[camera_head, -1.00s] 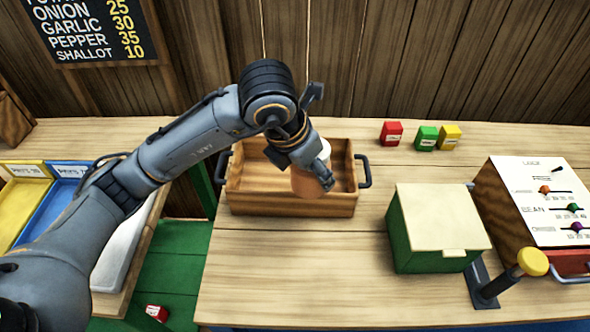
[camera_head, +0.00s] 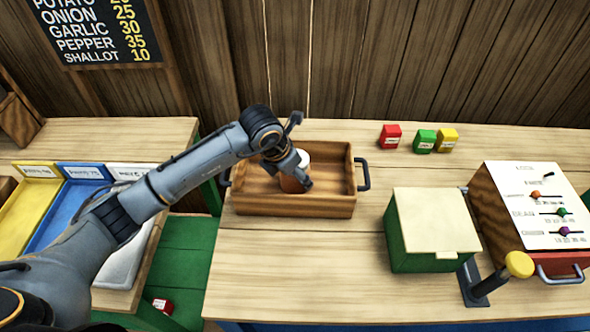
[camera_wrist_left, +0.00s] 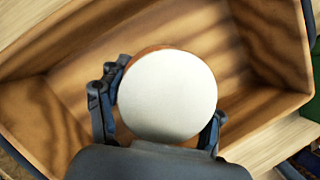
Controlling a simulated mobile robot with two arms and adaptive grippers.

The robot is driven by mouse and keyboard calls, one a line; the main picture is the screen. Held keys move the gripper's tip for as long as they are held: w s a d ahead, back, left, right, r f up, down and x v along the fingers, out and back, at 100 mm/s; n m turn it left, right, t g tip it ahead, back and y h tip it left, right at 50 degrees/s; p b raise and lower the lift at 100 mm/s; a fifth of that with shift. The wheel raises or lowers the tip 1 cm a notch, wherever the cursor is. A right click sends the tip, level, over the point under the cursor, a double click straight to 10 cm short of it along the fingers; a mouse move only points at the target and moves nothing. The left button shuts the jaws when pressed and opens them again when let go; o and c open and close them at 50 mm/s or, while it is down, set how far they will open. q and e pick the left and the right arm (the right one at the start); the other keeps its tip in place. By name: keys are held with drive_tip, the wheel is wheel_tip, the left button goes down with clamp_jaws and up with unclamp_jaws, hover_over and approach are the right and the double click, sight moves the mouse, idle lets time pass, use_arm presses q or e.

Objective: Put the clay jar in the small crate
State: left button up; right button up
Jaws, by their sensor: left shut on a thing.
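The clay jar (camera_head: 292,183) is reddish brown with a pale round lid. The lid (camera_wrist_left: 168,95) fills the middle of the left wrist view. My left gripper (camera_head: 290,178) is shut on the jar, with one finger on each side of it. The jar is upright within the walls of the small wooden crate (camera_head: 295,207), which has dark handles at both ends. The crate's walls also show around the jar in the wrist view (camera_wrist_left: 60,75). I cannot tell whether the jar touches the crate floor. My right gripper is not in view.
A green box with a cream lid (camera_head: 433,225) stands right of the crate. Beyond it is a wooden device with coloured sliders (camera_head: 540,205) and a yellow-knobbed lever (camera_head: 518,264). Small red, green and yellow boxes (camera_head: 424,140) stand behind. Table in front of the crate is clear.

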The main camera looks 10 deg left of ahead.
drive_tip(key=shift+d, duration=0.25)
use_arm(q)
drive_tip(key=shift+f, duration=0.1)
drive_tip(key=o, duration=1.4)
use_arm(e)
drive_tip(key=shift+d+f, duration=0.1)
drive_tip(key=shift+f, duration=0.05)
use_arm(q)
drive_tip(key=shift+r, duration=0.2)
drive_tip(key=shift+a+r, duration=0.1)
drive_tip(key=shift+r, duration=0.2)
drive_tip(key=b+v, duration=0.1)
drive_tip(key=v, duration=1)
drive_tip(key=shift+s+a+r+b, duration=0.1)
drive_tip(key=shift+s+b, duration=0.15)
drive_tip(key=shift+b, duration=0.15)
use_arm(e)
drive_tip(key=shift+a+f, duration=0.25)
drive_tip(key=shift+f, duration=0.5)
